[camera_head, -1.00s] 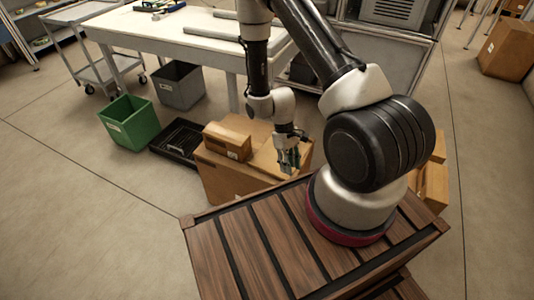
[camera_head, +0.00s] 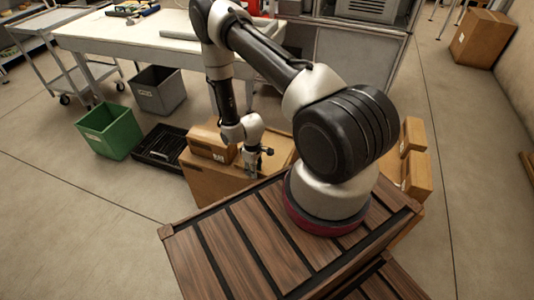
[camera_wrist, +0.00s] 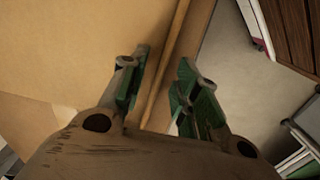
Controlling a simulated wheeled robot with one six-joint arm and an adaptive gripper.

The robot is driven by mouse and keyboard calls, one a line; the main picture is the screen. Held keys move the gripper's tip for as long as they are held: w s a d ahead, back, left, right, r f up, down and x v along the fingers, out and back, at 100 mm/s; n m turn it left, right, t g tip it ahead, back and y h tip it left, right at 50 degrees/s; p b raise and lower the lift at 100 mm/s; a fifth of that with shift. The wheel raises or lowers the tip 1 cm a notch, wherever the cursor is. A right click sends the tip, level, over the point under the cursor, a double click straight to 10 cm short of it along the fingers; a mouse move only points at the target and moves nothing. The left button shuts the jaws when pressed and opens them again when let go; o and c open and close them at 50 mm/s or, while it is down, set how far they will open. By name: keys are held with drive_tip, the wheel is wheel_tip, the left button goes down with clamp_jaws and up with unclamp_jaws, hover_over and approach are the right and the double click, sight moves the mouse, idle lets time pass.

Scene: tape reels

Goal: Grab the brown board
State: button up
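A flat tan-brown cardboard surface (camera_wrist: 70,50) fills the left of the wrist view, with a thin upright edge (camera_wrist: 170,60) at its right. This looks like the brown board, but I cannot tell it from a box panel or flap. My gripper (camera_wrist: 160,85) is open, its green-padded fingers apart on either side of that edge. No firm contact shows. In the head view my gripper (camera_head: 258,163) is low over the top of a large cardboard box (camera_head: 210,185), right of a smaller carton (camera_head: 212,143). The fingertips are small and partly unclear there.
A green bin (camera_head: 110,130), a grey bin (camera_head: 158,90) and a black crate (camera_head: 160,147) stand on the floor to the left. A white workbench (camera_head: 140,35) is behind. More cartons (camera_head: 416,170) sit right of my arm. Open floor lies at the left front.

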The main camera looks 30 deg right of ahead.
clamp_jaws()
idle(0.3)
